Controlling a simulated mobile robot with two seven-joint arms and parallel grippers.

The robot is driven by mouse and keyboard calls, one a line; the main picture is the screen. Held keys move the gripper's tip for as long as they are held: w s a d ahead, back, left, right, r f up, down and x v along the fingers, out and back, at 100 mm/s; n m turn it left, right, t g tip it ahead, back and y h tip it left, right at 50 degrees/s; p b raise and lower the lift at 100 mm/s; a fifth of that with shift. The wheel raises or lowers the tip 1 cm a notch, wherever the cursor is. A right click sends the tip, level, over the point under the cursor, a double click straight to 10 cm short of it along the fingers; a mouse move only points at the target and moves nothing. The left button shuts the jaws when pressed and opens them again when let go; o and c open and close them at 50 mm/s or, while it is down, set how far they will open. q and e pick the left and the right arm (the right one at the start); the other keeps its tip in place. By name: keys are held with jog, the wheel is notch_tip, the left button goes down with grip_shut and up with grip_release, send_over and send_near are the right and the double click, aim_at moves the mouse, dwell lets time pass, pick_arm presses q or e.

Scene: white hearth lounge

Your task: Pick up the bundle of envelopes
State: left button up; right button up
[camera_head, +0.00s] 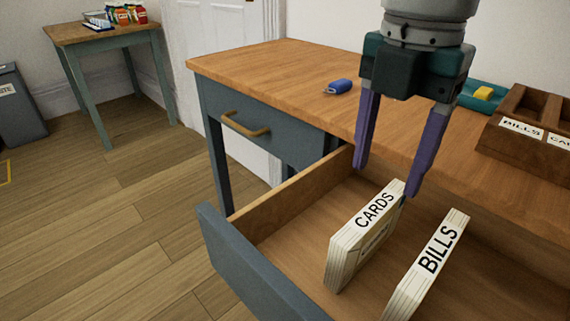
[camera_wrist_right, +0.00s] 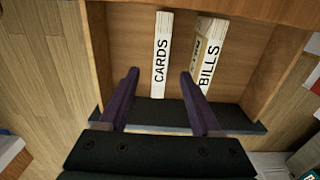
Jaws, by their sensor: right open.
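Two upright bundles of envelopes stand on edge in the open drawer (camera_head: 255,268). One bundle is labelled CARDS (camera_head: 352,245) and the other, to its right, BILLS (camera_head: 428,268). In the wrist view the CARDS bundle (camera_wrist_right: 161,55) lies ahead between the finger lines, and the BILLS bundle (camera_wrist_right: 208,60) is near the right finger. My right gripper (camera_head: 387,180) is open and empty, with purple fingers over the drawer near the top far end of the CARDS bundle. I cannot tell whether a finger touches it. My left gripper is not in view.
The wooden desk (camera_head: 285,65) carries a blue object (camera_head: 338,87), a teal tray (camera_head: 483,95) with a yellow item, and a labelled wooden organiser (camera_head: 530,145). A closed drawer (camera_head: 245,125) is beside the open one. A side table (camera_head: 85,32) and grey bin (camera_head: 20,110) stand left.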

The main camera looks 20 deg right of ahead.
aim_at(373, 211)
notch_tip(373, 211, down, 5)
jog(key=shift+s+a+r+b, duration=0.1)
jog(key=shift+s+r+b, duration=0.05)
jog(key=shift+b, duration=0.65)
notch_tip(373, 211, down, 5)
jog(key=shift+a+f+b, duration=0.1)
jog(key=shift+a+b, duration=0.05)
jog(key=shift+b, duration=1)
jog(key=shift+c, duration=0.2)
jog(key=c, duration=0.9)
grip_shut()
